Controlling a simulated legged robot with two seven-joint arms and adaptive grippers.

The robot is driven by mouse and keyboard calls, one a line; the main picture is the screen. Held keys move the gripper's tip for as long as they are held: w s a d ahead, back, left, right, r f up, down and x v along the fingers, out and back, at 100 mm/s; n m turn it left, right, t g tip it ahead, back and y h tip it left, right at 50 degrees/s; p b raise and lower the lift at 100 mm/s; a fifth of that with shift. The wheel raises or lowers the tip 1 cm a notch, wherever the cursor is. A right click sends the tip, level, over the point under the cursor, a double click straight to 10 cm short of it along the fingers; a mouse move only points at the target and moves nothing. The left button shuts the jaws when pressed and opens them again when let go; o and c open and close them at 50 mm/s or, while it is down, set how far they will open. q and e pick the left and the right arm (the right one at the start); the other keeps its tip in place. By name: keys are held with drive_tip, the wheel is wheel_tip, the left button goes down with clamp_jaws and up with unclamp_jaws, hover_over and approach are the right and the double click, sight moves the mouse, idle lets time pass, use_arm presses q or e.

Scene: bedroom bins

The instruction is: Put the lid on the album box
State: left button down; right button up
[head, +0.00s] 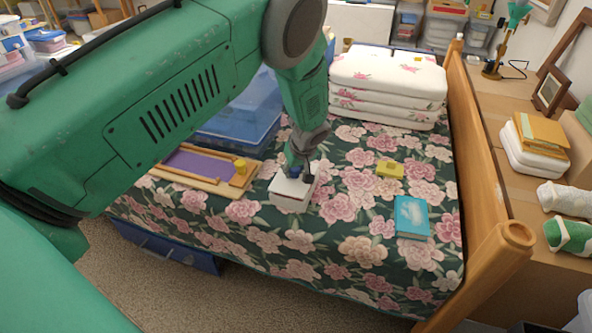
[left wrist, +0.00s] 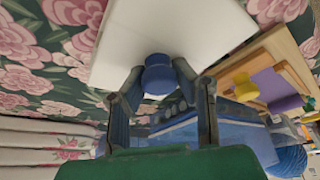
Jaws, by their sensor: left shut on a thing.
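A white box shape (head: 288,204) sits on the flowered bedspread, near the bed's front edge. Its white top, the lid (head: 281,186), has a blue knob. In the left wrist view the white lid (left wrist: 190,30) fills the upper middle, with the blue knob (left wrist: 158,76) under it. My left gripper (head: 300,174) reaches down onto the lid. Its two fingers, seen in the left wrist view (left wrist: 160,85), close around the knob from both sides. The gripper hides part of the lid in the head view. I cannot tell whether the lid is fully seated. My right gripper is not in view.
A wooden frame with a purple panel and yellow knob (head: 201,164) lies left of the box. Blue clear bins (head: 235,121) stand behind it. A yellow block (head: 390,169) and a blue book (head: 412,217) lie to the right. Folded flowered bedding (head: 388,77) is at the back.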

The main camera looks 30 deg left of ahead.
use_arm(q)
drive_tip(key=shift+d+f, duration=0.1)
drive_tip(key=shift+d, duration=0.35)
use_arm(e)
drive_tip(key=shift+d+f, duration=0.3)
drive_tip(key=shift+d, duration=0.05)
use_arm(q)
drive_tip(key=shift+a+f, duration=0.1)
drive_tip(key=shift+a+f+b, duration=0.2)
drive_tip(key=shift+f+b, duration=0.05)
drive_tip(key=shift+b, duration=0.1)
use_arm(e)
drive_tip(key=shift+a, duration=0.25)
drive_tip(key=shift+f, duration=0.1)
use_arm(q)
drive_tip(key=c, duration=1.4)
unclamp_jaws()
drive_tip(key=shift+o, duration=0.9)
drive_tip(key=shift+d, duration=0.2)
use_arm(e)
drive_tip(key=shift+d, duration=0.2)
